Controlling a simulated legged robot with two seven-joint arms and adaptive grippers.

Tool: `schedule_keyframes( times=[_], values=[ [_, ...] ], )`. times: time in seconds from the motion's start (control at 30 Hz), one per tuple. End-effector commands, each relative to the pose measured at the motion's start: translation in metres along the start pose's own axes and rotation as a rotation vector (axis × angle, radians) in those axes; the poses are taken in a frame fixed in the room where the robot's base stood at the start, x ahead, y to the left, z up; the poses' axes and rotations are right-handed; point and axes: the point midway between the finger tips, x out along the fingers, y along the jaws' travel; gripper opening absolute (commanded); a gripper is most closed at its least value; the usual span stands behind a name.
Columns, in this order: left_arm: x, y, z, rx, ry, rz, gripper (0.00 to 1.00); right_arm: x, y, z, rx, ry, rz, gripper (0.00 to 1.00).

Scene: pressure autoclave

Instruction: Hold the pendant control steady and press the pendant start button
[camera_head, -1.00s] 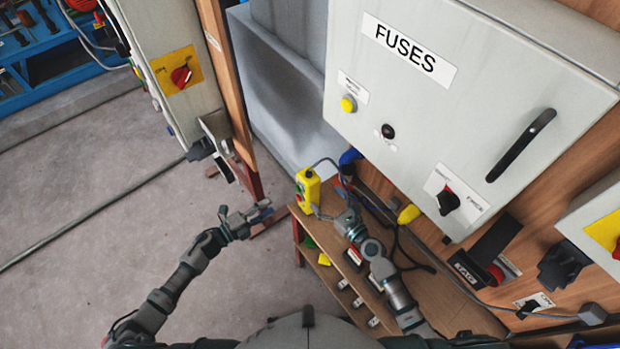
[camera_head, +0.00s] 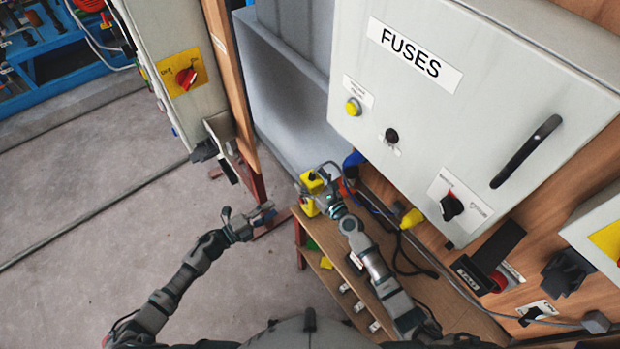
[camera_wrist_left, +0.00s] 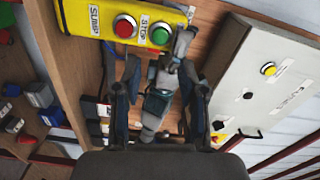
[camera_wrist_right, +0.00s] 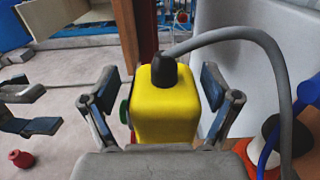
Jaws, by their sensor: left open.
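The yellow pendant control (camera_head: 309,207) is at the left end of the wooden bench, partly hidden by my right gripper (camera_head: 322,182). In the right wrist view the pendant (camera_wrist_right: 168,105) shows its cable end between the spread fingers of my right gripper (camera_wrist_right: 158,105), with gaps on both sides. A green button (camera_wrist_right: 125,110) shows at its left edge. In the left wrist view the pendant's face has a red button (camera_wrist_left: 125,27) and a green button (camera_wrist_left: 160,34). My left gripper (camera_head: 255,215) is open and empty, to the left of the pendant; its fingers (camera_wrist_left: 158,100) are spread below it.
A grey cable (camera_wrist_right: 235,38) rises from the pendant and curves right. The FUSES cabinet (camera_head: 460,120) is to the right, above the bench (camera_head: 455,300). A yellow plug (camera_head: 411,217) is beside it. The floor (camera_head: 100,240) at left is clear.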

Motion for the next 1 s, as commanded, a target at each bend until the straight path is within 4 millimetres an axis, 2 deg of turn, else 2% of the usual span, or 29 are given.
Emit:
schedule_keyframes(
  times=[0.03, 0.27, 0.43, 1.0],
  values=[
    [0.0007, -0.0002, -0.0005, 0.000, 0.001, 0.000, 0.42, -0.0006, -0.0008, 0.0000, 0.000, 0.000, 0.000, 0.67],
    [0.0016, -0.0004, -0.0011, 0.001, 0.000, 0.000, 0.42, -0.0014, -0.0017, 0.0002, 0.001, -0.001, -0.001, 0.09],
    [0.0004, -0.0002, -0.0003, 0.000, 0.001, 0.000, 0.02, -0.0006, -0.0008, -0.0002, -0.001, 0.000, -0.001, 0.07],
    [0.0003, -0.0001, 0.0002, 0.000, 0.001, -0.001, 0.00, -0.0001, 0.0001, -0.0008, 0.000, 0.002, 0.000, 0.07]
  ],
)
